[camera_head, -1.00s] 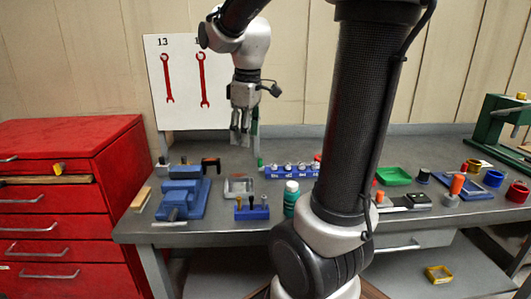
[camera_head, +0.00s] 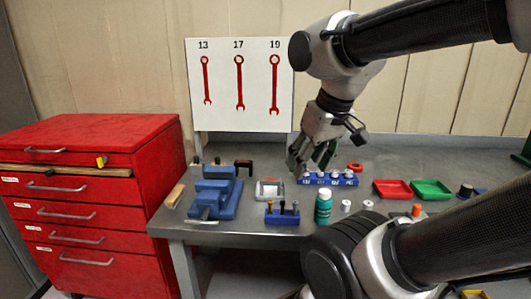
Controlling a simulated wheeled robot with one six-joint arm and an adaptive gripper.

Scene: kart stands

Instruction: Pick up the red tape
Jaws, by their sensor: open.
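A small red ring (camera_head: 356,167), which looks like the red tape, lies on the grey bench behind the right end of a blue socket rail. My gripper (camera_head: 311,163) is open and points down, to the left of the red ring and apart from it. Its fingers show in front of the back of the bench, near the left end of the blue rail (camera_head: 328,181). I see nothing between the fingers. My arm comes in from the right and hides part of the bench's right side.
A blue vise (camera_head: 216,193), a grey tray (camera_head: 269,189), a blue tool holder (camera_head: 282,215) and a green bottle (camera_head: 323,206) stand on the bench. A red bin (camera_head: 392,189) and a green bin (camera_head: 430,190) lie to the right. A red cabinet (camera_head: 90,200) stands left.

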